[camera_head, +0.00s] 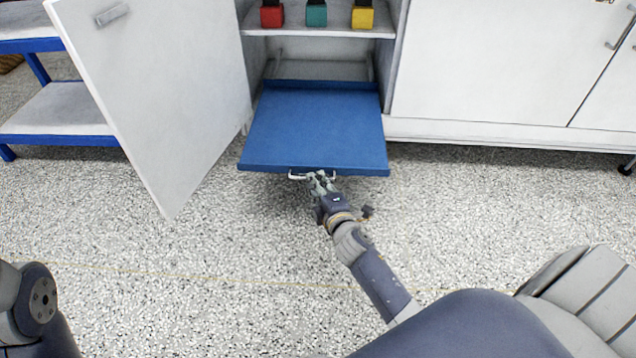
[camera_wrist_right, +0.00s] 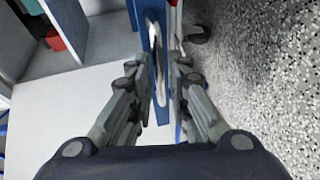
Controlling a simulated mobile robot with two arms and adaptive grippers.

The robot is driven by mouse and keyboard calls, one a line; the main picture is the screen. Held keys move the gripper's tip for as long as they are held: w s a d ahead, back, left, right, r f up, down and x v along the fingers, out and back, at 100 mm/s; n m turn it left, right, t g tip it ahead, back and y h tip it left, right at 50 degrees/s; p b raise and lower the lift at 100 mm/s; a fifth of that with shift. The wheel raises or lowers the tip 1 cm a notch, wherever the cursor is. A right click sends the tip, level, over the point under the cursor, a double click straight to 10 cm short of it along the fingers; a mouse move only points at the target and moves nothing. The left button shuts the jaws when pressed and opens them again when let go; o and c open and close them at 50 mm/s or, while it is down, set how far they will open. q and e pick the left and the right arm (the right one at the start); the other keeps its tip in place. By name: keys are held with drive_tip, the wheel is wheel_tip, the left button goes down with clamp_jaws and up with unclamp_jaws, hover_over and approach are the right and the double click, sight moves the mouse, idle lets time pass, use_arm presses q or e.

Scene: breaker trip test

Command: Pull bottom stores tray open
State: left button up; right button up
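The bottom stores tray (camera_head: 315,125) is a flat blue tray that sticks far out of the open cabinet, low above the floor. Its pale handle (camera_head: 298,177) is on the front edge. My right gripper (camera_head: 318,178) is at the middle of this handle. In the right wrist view, the handle (camera_wrist_right: 154,45) passes between the two fingers, which close in on it, beside the blue tray front. The exact contact is partly hidden. My left gripper is out of view; only part of my left arm shows at the lower left.
The cabinet door (camera_head: 160,90) stands open to the left of the tray. A shelf (camera_head: 320,32) above holds red, teal and yellow blocks. A blue-framed rack (camera_head: 60,110) stands at the far left. Speckled floor in front is clear.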

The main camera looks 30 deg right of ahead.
drive_tip(key=v, duration=1.2)
idle(0.5)
